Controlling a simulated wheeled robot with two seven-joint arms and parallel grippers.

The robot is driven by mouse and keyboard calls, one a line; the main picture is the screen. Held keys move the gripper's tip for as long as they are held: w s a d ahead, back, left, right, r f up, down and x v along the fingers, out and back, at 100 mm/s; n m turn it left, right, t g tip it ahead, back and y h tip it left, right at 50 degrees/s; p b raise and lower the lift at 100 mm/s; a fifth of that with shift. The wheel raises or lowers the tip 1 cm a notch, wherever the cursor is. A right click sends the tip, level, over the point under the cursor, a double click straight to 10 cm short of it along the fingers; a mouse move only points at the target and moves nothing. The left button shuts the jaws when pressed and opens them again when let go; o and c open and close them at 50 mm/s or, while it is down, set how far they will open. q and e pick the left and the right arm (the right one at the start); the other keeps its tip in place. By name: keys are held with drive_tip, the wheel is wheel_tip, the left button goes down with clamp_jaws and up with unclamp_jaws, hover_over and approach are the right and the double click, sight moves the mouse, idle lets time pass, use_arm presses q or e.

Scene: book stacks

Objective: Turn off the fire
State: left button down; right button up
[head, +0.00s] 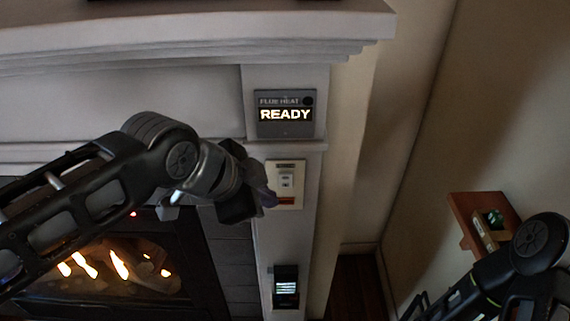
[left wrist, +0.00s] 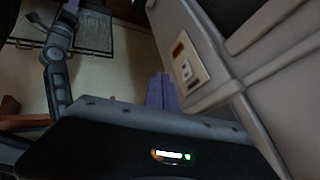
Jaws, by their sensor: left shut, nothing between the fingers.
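The fire (head: 118,268) burns with orange flames in the dark fireplace at the lower left of the head view. A cream switch plate (head: 286,184) with a small switch and a red-brown strip is on the grey pillar right of the fireplace. It also shows in the left wrist view (left wrist: 187,68). My left gripper (head: 268,197) is shut and empty, with its tip close to the plate's left edge in the head view. In the left wrist view its purple fingers (left wrist: 162,92) are together; I cannot tell whether they touch the plate. My right arm shows at the lower right, its fingertips out of view.
A grey panel (head: 285,115) reading "FLUE HEAT" and "READY" is above the switch. A small dark device (head: 286,287) with a lit screen is lower on the pillar. The mantel (head: 200,30) juts out above. A wooden shelf (head: 462,205) is on the right wall.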

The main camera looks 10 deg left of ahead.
use_arm(q)
drive_tip(key=shift+m, duration=0.5)
drive_tip(key=v, duration=0.4)
drive_tip(key=shift+w+a+r, duration=0.1)
drive_tip(key=shift+w+a, duration=0.05)
drive_tip(key=shift+w, duration=0.1)
use_arm(e)
drive_tip(key=shift+w, duration=0.5)
use_arm(q)
drive_tip(key=p, duration=0.2)
approach(280, 181)
drive_tip(key=d+f, duration=0.1)
drive_tip(key=w+d+f, duration=0.1)
drive_tip(key=f, duration=0.1)
drive_tip(key=w+d+f, duration=0.1)
drive_tip(key=f, duration=0.1)
drive_tip(key=shift+w+d, duration=0.1)
drive_tip(key=shift+d, duration=0.15)
drive_tip(key=shift+w, duration=0.3)
use_arm(e)
wheel_tip(280, 181, up, 2)
